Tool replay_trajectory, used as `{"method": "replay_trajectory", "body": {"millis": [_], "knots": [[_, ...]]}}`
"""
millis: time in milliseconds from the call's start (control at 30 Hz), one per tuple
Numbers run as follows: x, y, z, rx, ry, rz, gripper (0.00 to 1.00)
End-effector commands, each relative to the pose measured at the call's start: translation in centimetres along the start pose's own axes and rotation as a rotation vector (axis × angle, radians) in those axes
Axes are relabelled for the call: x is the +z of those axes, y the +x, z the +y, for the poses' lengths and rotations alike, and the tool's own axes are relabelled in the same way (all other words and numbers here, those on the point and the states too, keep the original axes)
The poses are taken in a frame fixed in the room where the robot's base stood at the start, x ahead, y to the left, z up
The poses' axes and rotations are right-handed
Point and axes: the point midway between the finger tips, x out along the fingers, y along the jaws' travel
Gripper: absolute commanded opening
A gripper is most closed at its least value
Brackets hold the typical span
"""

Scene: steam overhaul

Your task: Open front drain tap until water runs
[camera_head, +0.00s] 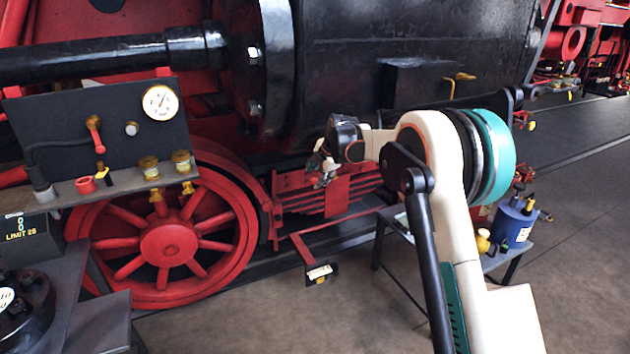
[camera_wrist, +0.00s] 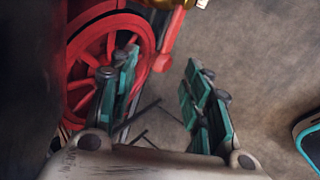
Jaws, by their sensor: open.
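My gripper (camera_head: 325,165) is at the end of my arm, in front of the locomotive's black underside and right of the red spoked wheel (camera_head: 168,245). In the wrist view my gripper (camera_wrist: 162,85) has its two teal-padded fingers spread apart with nothing between them. A brass part (camera_wrist: 172,4) is cut off at the top edge of the wrist view; I cannot tell if it is the front drain tap. A brass handle (camera_head: 459,79) shows on the black casing, right of my gripper. I cannot tell which fitting is the front drain tap. No running water is visible.
A dark panel with a gauge (camera_head: 160,102) and small brass fittings (camera_head: 182,160) stands at the left. A low table with a blue container (camera_head: 512,225) is at the right, partly behind my arm. A red step frame (camera_head: 312,250) juts out low. Open floor lies in front.

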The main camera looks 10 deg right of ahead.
Motion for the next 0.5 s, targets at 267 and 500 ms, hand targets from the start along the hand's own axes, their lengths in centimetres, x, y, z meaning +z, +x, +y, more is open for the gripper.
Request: {"method": "replay_trajectory", "body": {"millis": [267, 500], "knots": [[0.0, -4.8, 0.0, 0.000, 0.001, 0.000, 0.44], [0.0, -6.4, 0.1, 0.000, 0.000, 0.000, 0.44]]}}
